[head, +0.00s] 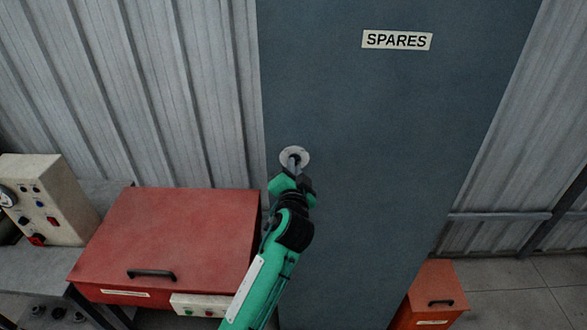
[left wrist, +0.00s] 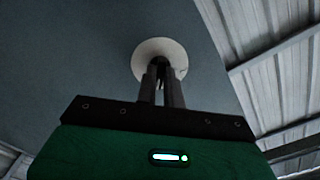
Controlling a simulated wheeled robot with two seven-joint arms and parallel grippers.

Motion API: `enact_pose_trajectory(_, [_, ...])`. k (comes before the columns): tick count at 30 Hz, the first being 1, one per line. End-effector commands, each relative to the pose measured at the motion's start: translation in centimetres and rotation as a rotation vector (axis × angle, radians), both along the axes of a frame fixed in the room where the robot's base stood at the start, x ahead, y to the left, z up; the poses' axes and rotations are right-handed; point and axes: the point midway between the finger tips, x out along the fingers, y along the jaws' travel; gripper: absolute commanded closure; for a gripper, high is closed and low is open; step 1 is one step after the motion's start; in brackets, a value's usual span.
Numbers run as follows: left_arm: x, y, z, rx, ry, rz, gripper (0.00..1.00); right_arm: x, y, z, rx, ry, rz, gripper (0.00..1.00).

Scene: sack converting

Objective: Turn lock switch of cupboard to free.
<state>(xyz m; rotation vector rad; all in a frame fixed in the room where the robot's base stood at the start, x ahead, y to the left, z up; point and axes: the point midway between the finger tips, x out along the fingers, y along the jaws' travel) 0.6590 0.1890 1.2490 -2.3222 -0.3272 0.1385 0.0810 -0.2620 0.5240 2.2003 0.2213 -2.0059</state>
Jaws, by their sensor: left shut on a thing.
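The cupboard (head: 365,120) is a tall blue-grey front with a SPARES label (head: 397,40) near its top. Its lock switch has a round pale plate (head: 300,154) near the left edge of the front. The plate also shows in the left wrist view (left wrist: 172,50). My left gripper (head: 294,160) reaches up to the plate, and its fingers (left wrist: 161,78) are shut on the lock switch at the plate's middle. The fingers hide most of the switch, so I cannot tell which way it is turned. My right gripper is not in view.
A red box (head: 180,235) with a black handle stands left of the cupboard. A beige control box (head: 45,200) with gauge and buttons is further left. A smaller red box (head: 432,285) stands low at the right. Corrugated wall (head: 180,80) is behind.

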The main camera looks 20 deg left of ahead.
Motion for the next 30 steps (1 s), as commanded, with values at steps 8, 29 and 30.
enact_pose_trajectory(8, [0.0,0.0,0.0,0.001,-0.001,0.000,0.69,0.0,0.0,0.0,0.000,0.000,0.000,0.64])
enact_pose_trajectory(29, [-6.3,-1.8,-0.6,-0.004,-0.001,-0.001,0.69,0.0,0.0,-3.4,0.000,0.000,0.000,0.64])
enact_pose_trajectory(30, [-7.2,-2.1,-0.6,-0.004,-0.001,-0.001,0.69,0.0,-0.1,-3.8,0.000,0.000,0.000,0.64])
